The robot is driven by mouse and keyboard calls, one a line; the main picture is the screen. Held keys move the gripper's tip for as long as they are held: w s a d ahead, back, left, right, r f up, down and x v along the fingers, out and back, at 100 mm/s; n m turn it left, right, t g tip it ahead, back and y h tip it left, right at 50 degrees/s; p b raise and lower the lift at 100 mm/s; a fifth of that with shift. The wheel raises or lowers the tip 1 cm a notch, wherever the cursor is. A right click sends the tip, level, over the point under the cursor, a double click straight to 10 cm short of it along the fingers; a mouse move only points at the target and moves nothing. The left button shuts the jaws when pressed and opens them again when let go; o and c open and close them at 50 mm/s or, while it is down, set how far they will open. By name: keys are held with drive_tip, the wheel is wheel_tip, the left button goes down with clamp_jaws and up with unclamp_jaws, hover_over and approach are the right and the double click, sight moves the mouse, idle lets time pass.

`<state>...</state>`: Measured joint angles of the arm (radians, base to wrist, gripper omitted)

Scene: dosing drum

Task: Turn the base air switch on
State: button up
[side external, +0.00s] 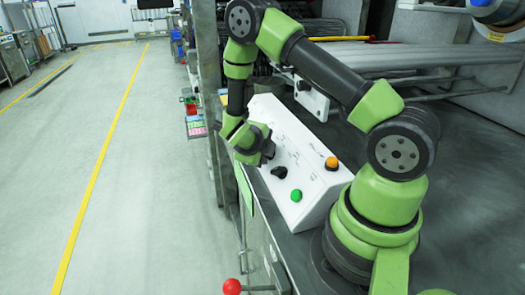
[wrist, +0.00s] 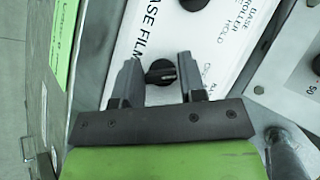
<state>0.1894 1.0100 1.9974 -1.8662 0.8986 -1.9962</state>
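My gripper (wrist: 158,66) is open in the wrist view. Its two dark fingers stand on either side of a black rotary knob (wrist: 161,73) on a white panel (wrist: 140,30). A gap shows between the left finger and the knob; the right finger looks closer, and I cannot tell if it touches. Large print near the knob reads "BASE FILM"; I cannot read a "base air" label. In the side view, my gripper (side external: 264,152) is at the left edge of the white control box (side external: 315,185), hiding the knob there.
The box also carries another black knob (side external: 279,172), a green button (side external: 296,195) and an orange button (side external: 331,163). A second white panel (wrist: 290,70) lies at the right in the wrist view. A red ball-ended lever (side external: 232,286) stands below.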

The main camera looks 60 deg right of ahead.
drive_tip(key=c, duration=0.5)
drive_tip(key=shift+o, duration=0.2)
drive_tip(key=m+h, duration=0.1)
drive_tip(key=m, duration=0.1)
drive_tip(key=m+h, duration=0.2)
drive_tip(key=m, duration=0.1)
drive_tip(key=shift+a+g+h, duration=0.1)
drive_tip(key=shift+g+h, duration=0.2)
drive_tip(key=shift+g, duration=0.1)
drive_tip(key=m+g+h, duration=0.1)
drive_tip(key=m, duration=0.2)
drive_tip(key=m+g+h, duration=0.1)
drive_tip(key=m+g, duration=0.1)
drive_tip(key=m, duration=0.1)
drive_tip(key=shift+m, duration=0.3)
drive_tip(key=o, duration=0.9)
drive_tip(key=shift+o, duration=0.2)
